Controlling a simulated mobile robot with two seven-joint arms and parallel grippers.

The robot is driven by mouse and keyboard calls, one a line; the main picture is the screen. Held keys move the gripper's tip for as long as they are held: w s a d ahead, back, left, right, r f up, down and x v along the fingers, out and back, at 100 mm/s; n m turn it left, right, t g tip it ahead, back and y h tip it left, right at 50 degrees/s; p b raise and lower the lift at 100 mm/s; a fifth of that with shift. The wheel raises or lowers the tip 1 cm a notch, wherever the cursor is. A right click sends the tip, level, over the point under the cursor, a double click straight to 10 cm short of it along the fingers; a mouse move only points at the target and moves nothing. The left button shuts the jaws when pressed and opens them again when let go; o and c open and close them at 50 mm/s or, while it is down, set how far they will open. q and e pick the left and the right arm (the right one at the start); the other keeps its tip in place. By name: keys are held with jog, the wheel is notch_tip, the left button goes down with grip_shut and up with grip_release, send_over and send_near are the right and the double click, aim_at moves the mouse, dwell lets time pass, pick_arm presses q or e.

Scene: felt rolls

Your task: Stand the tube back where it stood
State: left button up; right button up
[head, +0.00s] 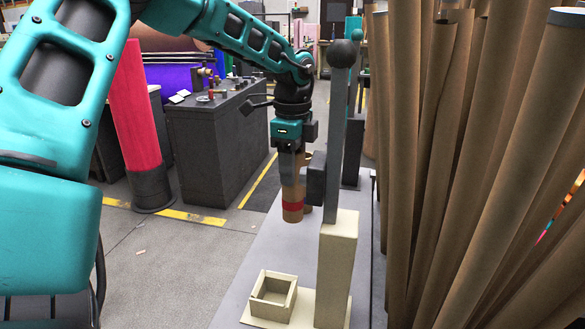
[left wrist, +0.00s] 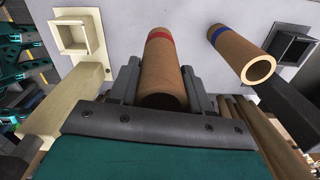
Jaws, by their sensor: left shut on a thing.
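My left gripper (head: 296,172) is shut on a brown cardboard tube (head: 292,206) with a red band near its lower end. The tube hangs roughly upright above the grey table, apart from it. In the left wrist view the held tube (left wrist: 163,75) lies between the two dark fingers. A cream holder with an open, empty square socket (head: 272,296) stands below and nearer in the head view. The same cream socket shows at the upper left of the left wrist view (left wrist: 75,36). My right gripper is not in view.
A tall cream post (head: 337,262) with a grey upright and black ball stands beside the socket. A second tube (left wrist: 243,56) with a blue band is near a dark square socket (left wrist: 291,49). Many tall brown rolls (head: 480,150) crowd the right side.

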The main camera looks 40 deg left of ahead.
aim_at(292, 195)
pick_arm(q)
notch_tip(292, 195, down, 4)
jog(key=b, duration=0.3)
jog(key=shift+r, duration=0.15)
jog(key=shift+f+b, duration=0.9)
jog(key=shift+f, duration=0.25)
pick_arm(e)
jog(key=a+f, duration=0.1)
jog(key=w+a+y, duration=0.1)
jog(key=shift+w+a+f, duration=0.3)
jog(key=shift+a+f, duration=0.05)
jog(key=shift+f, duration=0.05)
pick_arm(q)
jog(key=shift+f+b, duration=0.2)
jog(key=shift+b, duration=0.2)
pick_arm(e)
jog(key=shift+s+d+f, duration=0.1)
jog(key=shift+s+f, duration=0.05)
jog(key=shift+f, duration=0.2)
pick_arm(q)
jog(key=shift+f, duration=0.2)
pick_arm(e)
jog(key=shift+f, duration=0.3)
pick_arm(q)
jog(key=shift+f, duration=0.1)
jog(key=o, duration=1.3)
